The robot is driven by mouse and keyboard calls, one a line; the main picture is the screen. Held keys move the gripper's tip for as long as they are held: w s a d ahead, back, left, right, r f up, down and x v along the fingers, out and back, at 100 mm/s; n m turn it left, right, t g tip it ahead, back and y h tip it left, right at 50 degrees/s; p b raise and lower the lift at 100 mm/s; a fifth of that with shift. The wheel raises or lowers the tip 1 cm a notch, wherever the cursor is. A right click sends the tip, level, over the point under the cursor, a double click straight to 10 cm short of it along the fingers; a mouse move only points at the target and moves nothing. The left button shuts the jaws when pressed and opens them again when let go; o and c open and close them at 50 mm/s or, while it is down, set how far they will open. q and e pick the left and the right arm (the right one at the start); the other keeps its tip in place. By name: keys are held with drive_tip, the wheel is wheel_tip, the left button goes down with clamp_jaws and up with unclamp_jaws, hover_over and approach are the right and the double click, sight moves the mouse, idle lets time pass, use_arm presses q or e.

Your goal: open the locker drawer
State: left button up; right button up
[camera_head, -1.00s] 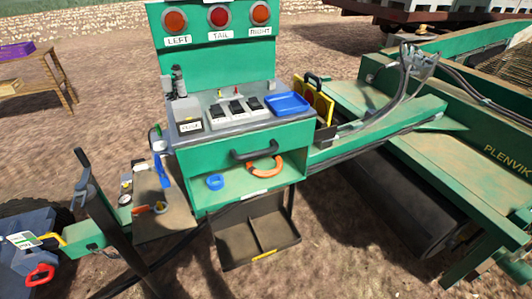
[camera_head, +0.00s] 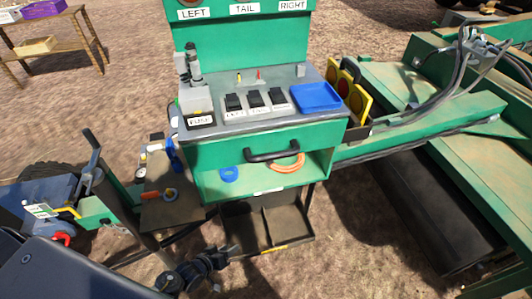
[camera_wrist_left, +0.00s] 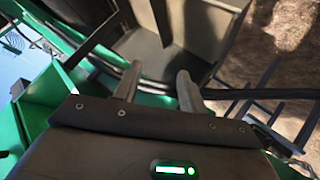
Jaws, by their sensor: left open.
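The green locker cabinet (camera_head: 203,188) stands in the middle of the head view. Its drawer front (camera_head: 222,153) carries a black bar handle (camera_head: 272,153) and sits flush under the grey control top, so the drawer looks shut. My left gripper (camera_head: 228,268) is open and empty, low in front of the cabinet, left of and below the handle and apart from it. In the left wrist view its two fingers (camera_wrist_left: 157,82) are spread, with a dark tray beyond them. My right gripper is not in view.
Below the drawer an open shelf holds a blue ring (camera_head: 229,174) and an orange ring (camera_head: 287,164). A dark open tray (camera_head: 240,232) hangs beneath. A blue tray (camera_head: 316,96) and switches (camera_head: 256,99) are on top. A dark post (camera_head: 118,200) stands at left.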

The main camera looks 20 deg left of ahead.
use_arm(q)
drive_tip(key=w+r+n+t+h, duration=0.1)
drive_tip(key=w+r, duration=0.2)
drive_tip(key=r, duration=0.3)
drive_tip(key=w+r+t+h, duration=0.1)
drive_tip(key=w+r+t, duration=0.15)
drive_tip(key=r, duration=0.25)
drive_tip(key=t+h+p, duration=0.2)
drive_tip(key=h, duration=0.5)
approach(262, 159)
drive_tip(key=shift+m, duration=0.4)
drive_tip(key=p+x, duration=0.1)
drive_tip(key=x, duration=0.5)
drive_tip(key=p+x, duration=0.1)
drive_tip(key=x, duration=0.3)
drive_tip(key=shift+w+f+p, duration=0.25)
drive_tip(key=shift+f+p, duration=0.1)
drive_tip(key=shift+w+d, duration=0.25)
drive_tip(key=shift+w, duration=0.15)
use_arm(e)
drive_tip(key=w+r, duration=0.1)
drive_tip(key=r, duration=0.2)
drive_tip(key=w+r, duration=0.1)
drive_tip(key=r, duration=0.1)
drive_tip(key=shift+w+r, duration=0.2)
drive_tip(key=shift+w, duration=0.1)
use_arm(q)
clamp_jaws()
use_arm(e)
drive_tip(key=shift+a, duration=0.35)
